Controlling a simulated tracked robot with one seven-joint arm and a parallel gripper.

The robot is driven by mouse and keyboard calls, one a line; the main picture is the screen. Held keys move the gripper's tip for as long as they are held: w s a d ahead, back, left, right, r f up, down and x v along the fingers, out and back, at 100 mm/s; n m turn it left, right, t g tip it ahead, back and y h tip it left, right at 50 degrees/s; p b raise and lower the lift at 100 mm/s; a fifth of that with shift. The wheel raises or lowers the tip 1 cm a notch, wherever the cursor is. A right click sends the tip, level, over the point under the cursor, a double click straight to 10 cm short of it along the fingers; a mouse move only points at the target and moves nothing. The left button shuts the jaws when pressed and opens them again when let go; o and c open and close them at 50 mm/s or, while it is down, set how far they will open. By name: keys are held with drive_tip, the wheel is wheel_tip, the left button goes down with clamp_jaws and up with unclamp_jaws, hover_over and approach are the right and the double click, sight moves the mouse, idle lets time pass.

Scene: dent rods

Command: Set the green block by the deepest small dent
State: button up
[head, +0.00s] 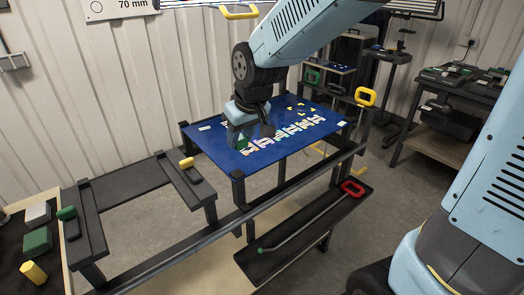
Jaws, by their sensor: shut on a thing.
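My gripper (250,136) is low over the blue table (208,145) in the head view, near its front left part. It is shut on a green block (243,141), of which only a small part shows between the fingers. A row of several white pieces (295,128) with coloured marks runs across the blue table, and its left end is close to my gripper. The small dents are too small to make out, and I cannot tell their depths. I cannot tell whether the block touches the table.
A dark table (25,270) at lower left holds another green block (38,241), a yellow cylinder (33,273) and a white block (38,214). Yellow pieces (300,108) lie at the blue table's back. A dark tray (262,266) with a red-handled rod (310,220) is in front.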

drive_tip(key=w+d+f, duration=0.2)
drive_tip(key=w+f, duration=0.1)
drive_tip(key=w+d+f, duration=0.1)
drive_tip(key=w+f, duration=0.1)
drive_tip(key=w, duration=0.2)
drive_tip(key=w+d+f, duration=0.2)
drive_tip(key=w+f, duration=0.1)
drive_tip(key=shift+w+d+f, duration=0.3)
drive_tip(key=shift+f, duration=0.05)
drive_tip(key=shift+w+d+f, duration=0.1)
drive_tip(key=shift+w+f, duration=0.05)
drive_tip(key=shift+f, duration=1.5)
drive_tip(key=shift+f, duration=0.15)
drive_tip(key=o, duration=1)
drive_tip(key=v, duration=1.2)
drive_tip(key=s+d+r+m+h, duration=0.1)
drive_tip(key=s+d+r+m, duration=0.1)
drive_tip(key=s+d, duration=0.3)
drive_tip(key=s+d+r+m+t, duration=0.1)
drive_tip(key=s+d+r+m, duration=0.1)
drive_tip(key=s+d+r, duration=0.3)
drive_tip(key=s+d+r+m+t+h, duration=0.1)
drive_tip(key=s+d+r+m, duration=0.2)
drive_tip(key=s+d, duration=0.3)
drive_tip(key=shift+s+r+h, duration=0.15)
drive_tip(key=shift+s, duration=1.2)
drive_tip(key=shift+s+r+h, duration=0.15)
drive_tip(key=shift+s+r, duration=0.05)
drive_tip(key=shift+s, duration=1.1)
